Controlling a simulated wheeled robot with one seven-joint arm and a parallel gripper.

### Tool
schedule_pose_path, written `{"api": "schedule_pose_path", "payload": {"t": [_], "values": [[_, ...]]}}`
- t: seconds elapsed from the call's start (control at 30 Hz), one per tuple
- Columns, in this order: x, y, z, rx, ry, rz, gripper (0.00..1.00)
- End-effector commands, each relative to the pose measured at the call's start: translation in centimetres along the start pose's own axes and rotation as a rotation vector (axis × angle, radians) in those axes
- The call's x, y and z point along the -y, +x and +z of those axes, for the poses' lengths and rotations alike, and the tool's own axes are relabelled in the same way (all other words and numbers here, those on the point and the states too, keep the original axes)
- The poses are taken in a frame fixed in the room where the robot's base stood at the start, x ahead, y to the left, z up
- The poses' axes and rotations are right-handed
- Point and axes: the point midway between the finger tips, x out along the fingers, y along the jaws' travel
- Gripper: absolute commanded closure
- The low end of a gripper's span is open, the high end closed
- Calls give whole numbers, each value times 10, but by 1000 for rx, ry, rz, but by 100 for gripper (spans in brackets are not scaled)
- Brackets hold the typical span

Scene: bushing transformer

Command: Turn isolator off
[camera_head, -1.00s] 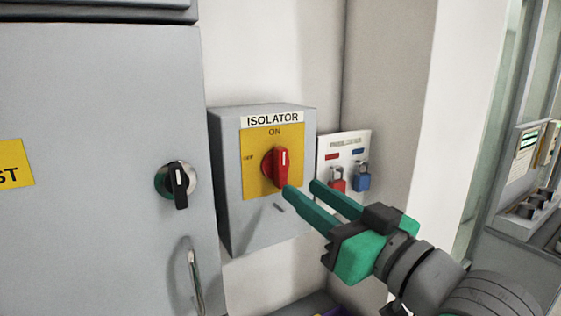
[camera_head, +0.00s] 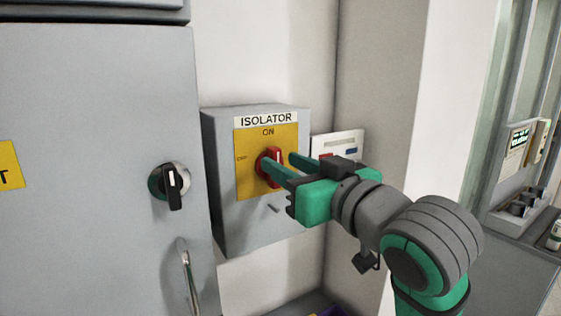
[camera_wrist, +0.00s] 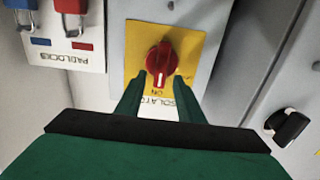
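In the wrist view the knob (camera_wrist: 158,62) appears upside down, between the tips of my gripper's two green fingers. My gripper (camera_head: 277,162) is open, one finger on each side of the knob. I cannot tell whether the fingers touch it. In the head view the fingers partly cover the knob.
A grey cabinet (camera_head: 90,110) with a black rotary switch (camera_head: 172,187) and a handle stands at the left. A padlock board (camera_wrist: 72,52) with red and blue padlocks is beside the isolator, mostly hidden by my gripper in the head view. A wall column is at the right.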

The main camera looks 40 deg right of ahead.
Motion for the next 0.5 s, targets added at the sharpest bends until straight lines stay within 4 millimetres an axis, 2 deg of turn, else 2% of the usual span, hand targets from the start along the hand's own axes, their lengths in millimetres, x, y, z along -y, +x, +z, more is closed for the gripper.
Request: {"api": "schedule_pose_path", "payload": {"t": [0.2,0.5], "values": [[0,20,0,0,0,0,66],[0,23,0,-1,-1,0,66]]}}
